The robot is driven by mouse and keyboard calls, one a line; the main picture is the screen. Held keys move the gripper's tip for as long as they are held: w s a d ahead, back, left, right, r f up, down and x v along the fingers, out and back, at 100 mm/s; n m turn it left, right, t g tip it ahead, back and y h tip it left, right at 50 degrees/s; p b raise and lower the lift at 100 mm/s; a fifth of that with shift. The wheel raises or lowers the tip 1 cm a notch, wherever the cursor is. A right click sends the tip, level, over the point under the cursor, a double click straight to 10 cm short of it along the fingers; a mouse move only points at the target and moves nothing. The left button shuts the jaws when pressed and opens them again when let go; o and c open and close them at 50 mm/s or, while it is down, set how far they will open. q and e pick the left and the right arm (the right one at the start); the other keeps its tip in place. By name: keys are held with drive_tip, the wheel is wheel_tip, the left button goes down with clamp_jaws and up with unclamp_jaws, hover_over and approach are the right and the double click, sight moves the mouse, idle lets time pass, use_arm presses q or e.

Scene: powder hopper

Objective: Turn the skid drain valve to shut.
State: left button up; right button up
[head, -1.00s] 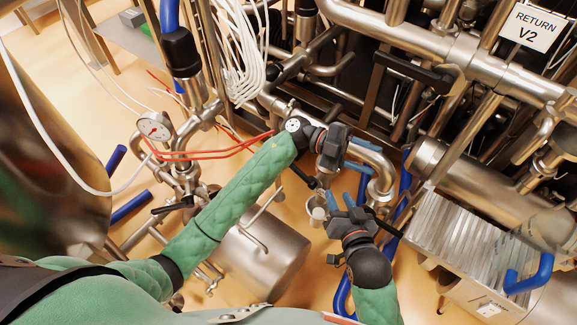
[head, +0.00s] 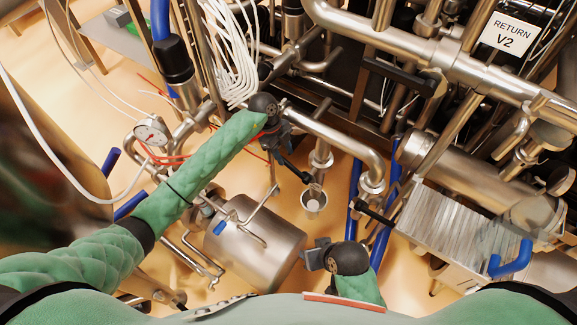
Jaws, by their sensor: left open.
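A black lever (head: 294,171) slants down to the right toward a short steel outlet with a round cup-like end (head: 314,201). It looks like the drain valve handle, though no label for it shows. My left gripper (head: 277,152) is open at the lever's upper-left end. Its dark body hides that end, and I cannot tell whether the fingers touch the lever. My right gripper (head: 312,256) is low in the middle, below the outlet and apart from it. Its fingers are hard to make out.
A steel tank (head: 258,243) stands below my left forearm. Another black lever (head: 374,212) and blue pipes (head: 354,195) are to the right of the outlet. A pressure gauge (head: 152,130) and red cables are at left. Steel pipes and a ribbed metal box (head: 450,227) crowd the right.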

sight(289, 163)
use_arm(q)
drive_tip(key=x, duration=0.5)
drive_tip(key=shift+s+d+f+p, duration=0.15)
drive_tip(key=shift+d+f+p, duration=0.1)
drive_tip(key=shift+f+p, duration=0.1)
drive_tip(key=shift+s+d+f, duration=0.15)
drive_tip(key=shift+d+f, duration=0.05)
drive_tip(key=shift+f, duration=0.5)
use_arm(e)
drive_tip(key=shift+w+v, duration=0.2)
drive_tip(key=shift+v, duration=0.7)
drive_tip(key=shift+d, duration=0.1)
use_arm(q)
clamp_jaws()
